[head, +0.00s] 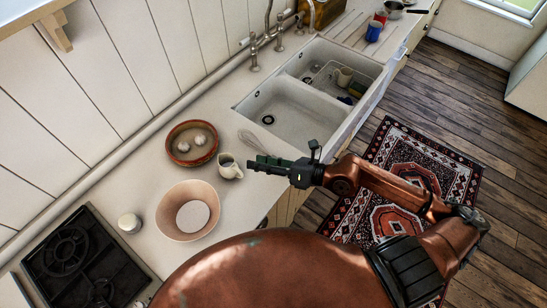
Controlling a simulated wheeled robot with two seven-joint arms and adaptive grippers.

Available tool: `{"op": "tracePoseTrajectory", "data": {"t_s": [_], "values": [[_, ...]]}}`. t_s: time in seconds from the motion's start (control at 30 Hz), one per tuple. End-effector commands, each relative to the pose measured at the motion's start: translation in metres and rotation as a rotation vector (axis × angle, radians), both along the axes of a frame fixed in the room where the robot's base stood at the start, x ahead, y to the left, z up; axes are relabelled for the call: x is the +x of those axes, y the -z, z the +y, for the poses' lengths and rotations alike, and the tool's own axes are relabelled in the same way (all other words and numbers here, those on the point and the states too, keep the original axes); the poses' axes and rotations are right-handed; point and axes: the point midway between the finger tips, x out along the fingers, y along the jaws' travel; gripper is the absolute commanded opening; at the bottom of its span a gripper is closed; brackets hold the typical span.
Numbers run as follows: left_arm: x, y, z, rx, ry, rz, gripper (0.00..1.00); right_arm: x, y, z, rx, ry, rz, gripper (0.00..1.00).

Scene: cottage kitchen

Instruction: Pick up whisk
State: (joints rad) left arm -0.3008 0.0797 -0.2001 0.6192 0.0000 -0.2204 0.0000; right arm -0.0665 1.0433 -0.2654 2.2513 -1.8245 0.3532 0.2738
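The whisk (249,139) lies on the pale countertop, between the sink and the brown bowl. Its thin wire loops show just above my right gripper in the picture, and its other end seems hidden behind the gripper. My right gripper (254,163) reaches in from the right with its dark fingers over the counter, close to the whisk. I cannot tell whether the fingers touch the whisk or how far apart they are. My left gripper is not in view.
A small jug (229,168), a brown bowl (178,155) holding pale round things, and a wide pinkish bowl (171,226) stand left of my gripper. A double sink (293,109) lies beyond. A black hob (80,258) is at lower left.

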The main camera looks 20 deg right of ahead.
Motion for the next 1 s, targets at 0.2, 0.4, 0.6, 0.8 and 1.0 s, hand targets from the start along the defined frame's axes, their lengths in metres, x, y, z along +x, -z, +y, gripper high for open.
{"op": "tracePoseTrajectory", "data": {"t_s": [0.2, 0.4, 0.6, 0.8, 1.0], "values": [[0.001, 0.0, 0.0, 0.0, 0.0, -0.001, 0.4, 0.014, 0.095, -0.08, -0.578, -0.028, 0.043, 0.35], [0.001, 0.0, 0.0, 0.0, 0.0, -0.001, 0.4, 0.024, 0.117, -0.122, -0.759, -0.002, 0.065, 0.35], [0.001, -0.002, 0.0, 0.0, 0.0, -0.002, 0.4, 0.038, 0.132, -0.117, -0.767, 0.0, 0.068, 0.35], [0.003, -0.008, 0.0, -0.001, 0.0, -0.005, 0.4, 0.057, 0.144, -0.109, -0.764, -0.001, 0.067, 0.35], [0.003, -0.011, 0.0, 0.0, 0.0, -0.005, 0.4, 0.073, 0.162, -0.101, -0.765, -0.002, 0.066, 0.35]]}}
